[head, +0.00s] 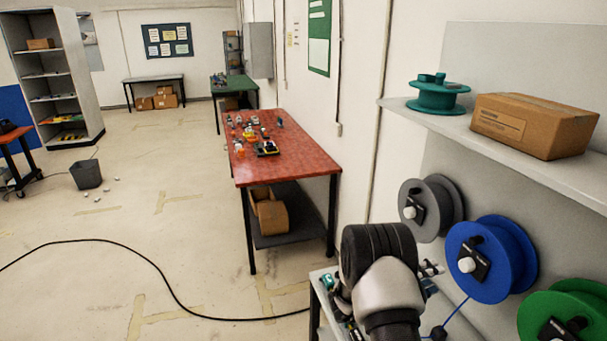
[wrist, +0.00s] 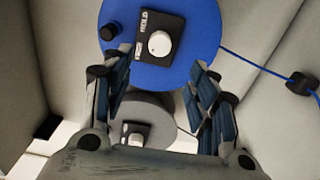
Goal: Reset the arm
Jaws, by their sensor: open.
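My gripper (wrist: 161,62) is open in the wrist view, with its two fingers apart and nothing seen between them. Beyond the fingers is a blue reel (wrist: 195,22) with a black box (wrist: 143,30) marked HOLD and a white knob (wrist: 160,44). A grey reel (wrist: 162,112) with a similar box and knob shows lower, between the fingers. In the head view my arm (head: 385,285) stands at the lower middle, left of the blue reel (head: 503,240) and below the grey reel (head: 440,188). The arm hides most of my gripper there; I cannot tell any contact.
A green reel (head: 540,312) is at lower right. A shelf (head: 545,172) above holds a teal reel (head: 438,95) and a cardboard box (head: 535,122). A red table (head: 290,160) with small items stands ahead. A black cable (head: 150,262) crosses the floor, otherwise mostly open at left.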

